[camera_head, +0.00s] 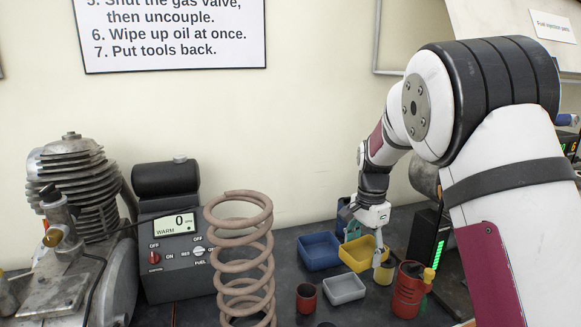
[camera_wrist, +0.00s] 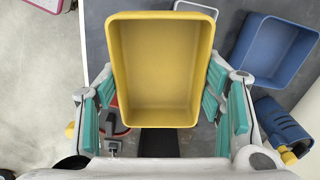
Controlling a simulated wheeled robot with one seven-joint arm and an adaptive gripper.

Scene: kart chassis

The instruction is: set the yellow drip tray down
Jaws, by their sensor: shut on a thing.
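The yellow drip tray (camera_head: 354,262) is an open rectangular box. It is empty and fills the middle of the wrist view (camera_wrist: 160,60). My gripper (camera_head: 367,236) is shut on it, with green finger pads on its left and right sides in the wrist view (camera_wrist: 162,105). In the head view the tray looks roughly level over the dark bench (camera_head: 290,237), just right of a blue tray. I cannot tell whether its underside touches the bench. The surface right under it is hidden.
The blue tray (camera_head: 318,251) and a grey tray (camera_head: 344,289) are close by. A coil spring (camera_head: 242,262) and a gauge box (camera_head: 172,240) are left. A unit with green lights (camera_head: 432,240) is right.

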